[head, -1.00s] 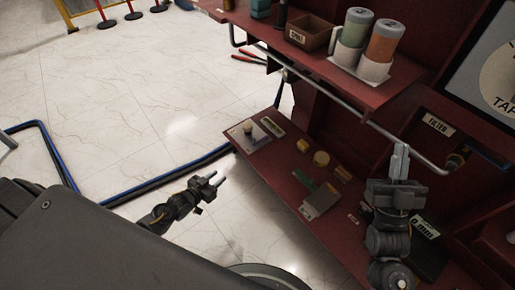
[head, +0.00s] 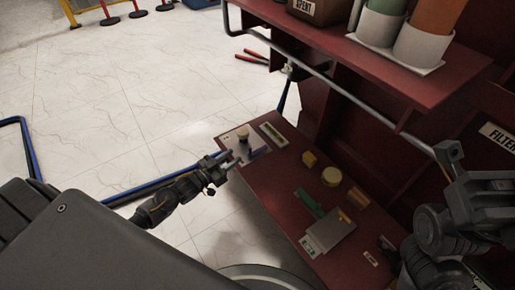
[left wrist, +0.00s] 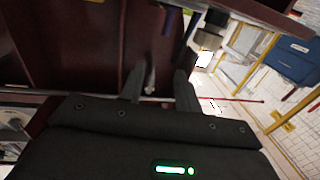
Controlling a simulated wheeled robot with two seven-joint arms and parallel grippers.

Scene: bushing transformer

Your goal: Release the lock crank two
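I cannot tell for certain which part is lock crank two. A small metal fitting (head: 289,70) sits at the rack's left edge under the upper shelf, with a blue strip below it. My left gripper (head: 229,160) is over the left end of the lower red shelf. In the left wrist view its two fingers (left wrist: 160,88) are apart, with a thin grey piece (left wrist: 150,78) seen between them; contact is unclear. My right gripper (head: 449,155) is at the right by the end of the silver rail (head: 345,90); its finger gap is hidden.
The lower shelf (head: 277,205) carries a knobbed plate (head: 243,145), a yellow disc (head: 331,177), a grey box (head: 330,231) and small blocks. The upper shelf holds a brown box (head: 318,10) and canisters (head: 425,35).

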